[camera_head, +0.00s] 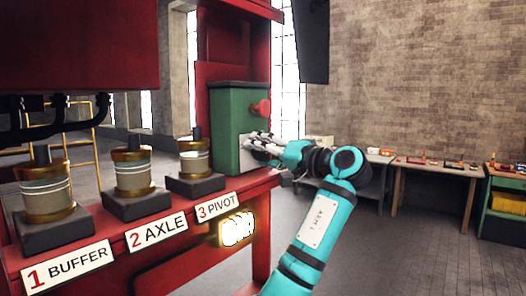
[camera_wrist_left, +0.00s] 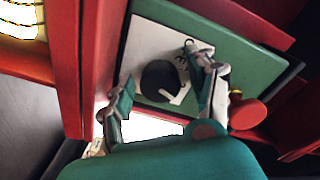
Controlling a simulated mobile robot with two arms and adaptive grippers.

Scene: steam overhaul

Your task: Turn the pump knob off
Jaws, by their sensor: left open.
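A green pump box (camera_head: 225,100) stands on the red machine. In the left wrist view, a round black knob (camera_wrist_left: 160,82) sits on a white plate (camera_wrist_left: 148,45) with dark markings on the box face. The markings are too small to read. My left gripper (camera_head: 258,144) is at the box face, and in the head view it hides the knob. In the wrist view its fingers are open, one on each side of the knob. I see gaps between fingers and knob and cannot tell of any contact. My right gripper is not in view.
A red mushroom-shaped button (camera_head: 262,107) sticks out of the box close to my left gripper; it also shows in the wrist view (camera_wrist_left: 248,113). The red ledge holds brass-banded cylinders (camera_head: 132,170) labelled buffer, axle and pivot. Workbenches (camera_head: 440,167) stand along the brick wall.

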